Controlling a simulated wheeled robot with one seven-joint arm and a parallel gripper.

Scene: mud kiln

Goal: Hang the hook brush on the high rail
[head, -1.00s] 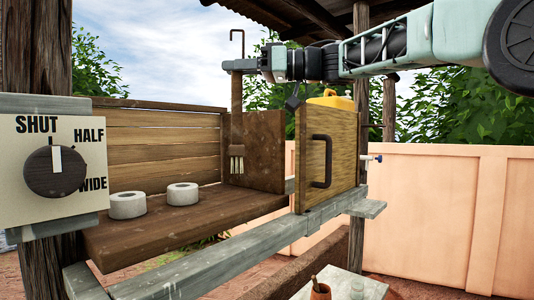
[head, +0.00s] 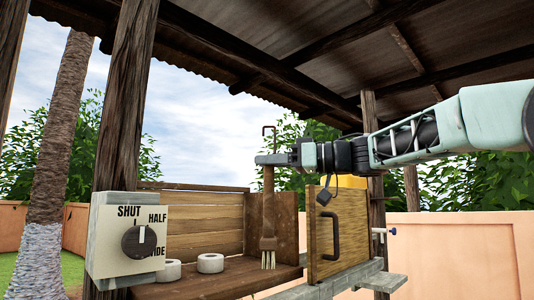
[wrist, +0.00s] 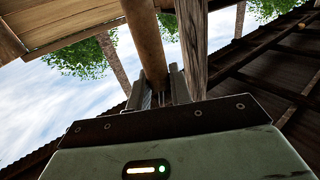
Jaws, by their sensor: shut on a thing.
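The hook brush (head: 268,203) hangs upright from my gripper (head: 270,160) in the head view. In the wrist view the round handle (wrist: 146,45) runs between the two fingers (wrist: 160,88). The hook is in the air and touches nothing that I can see. I cannot tell for sure which bar is the high rail; roof beams (head: 335,55) cross overhead.
A panel with a knob (head: 139,242) is on the left post (head: 125,130); the knob's mark points to SHUT. Two pale rings (head: 210,263) lie on the wooden shelf. A wooden door with a dark handle (head: 328,235) stands just right of the brush. Open sky shows behind the hook.

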